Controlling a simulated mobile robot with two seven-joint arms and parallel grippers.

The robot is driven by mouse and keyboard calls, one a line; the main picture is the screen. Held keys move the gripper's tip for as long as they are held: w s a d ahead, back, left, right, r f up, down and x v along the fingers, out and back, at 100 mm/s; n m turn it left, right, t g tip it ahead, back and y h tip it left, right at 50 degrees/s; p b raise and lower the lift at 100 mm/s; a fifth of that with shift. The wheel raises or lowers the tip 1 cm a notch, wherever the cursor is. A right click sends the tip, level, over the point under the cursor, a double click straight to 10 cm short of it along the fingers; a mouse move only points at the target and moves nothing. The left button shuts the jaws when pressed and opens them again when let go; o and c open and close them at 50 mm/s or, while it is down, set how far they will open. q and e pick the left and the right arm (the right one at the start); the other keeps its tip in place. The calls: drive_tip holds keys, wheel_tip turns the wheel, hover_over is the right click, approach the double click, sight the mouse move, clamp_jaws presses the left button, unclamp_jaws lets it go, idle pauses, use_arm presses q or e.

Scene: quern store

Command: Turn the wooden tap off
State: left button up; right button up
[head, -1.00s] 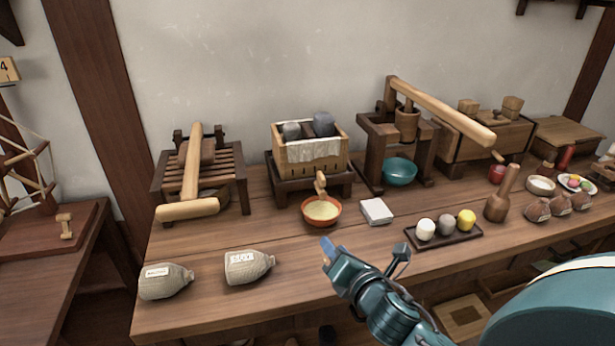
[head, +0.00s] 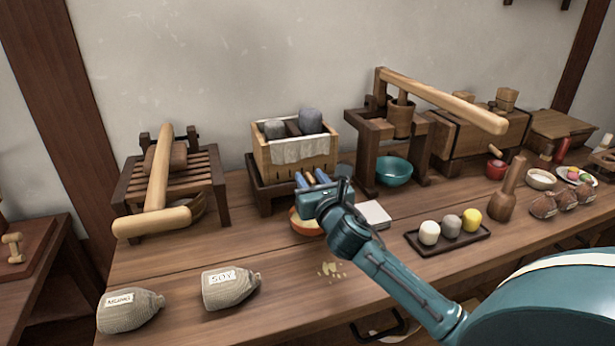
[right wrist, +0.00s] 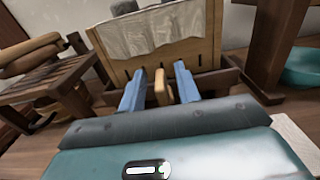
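The wooden tap (right wrist: 163,87) is a light upright piece at the front of the slotted wooden box (right wrist: 200,50). In the head view the box (head: 262,155) stands on a dark stand, and my right gripper mostly hides the tap. My right gripper (head: 311,181) is open, its blue fingers on either side of the tap. In the right wrist view (right wrist: 160,88) small gaps show between tap and fingers. An orange bowl (head: 297,224) sits below, partly hidden by the gripper. My left gripper is out of view.
Pale yellow crumbs (head: 332,268) lie on the table (head: 180,262) in front of the bowl. A white block (head: 375,213), a teal bowl (head: 394,172) and a lever press (head: 362,150) stand to the right. Two labelled sacks, one here (head: 230,290), lie front left.

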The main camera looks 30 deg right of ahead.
drive_tip(key=shift+x, duration=1.35)
drive_tip(key=shift+c, duration=0.3)
clamp_jaws()
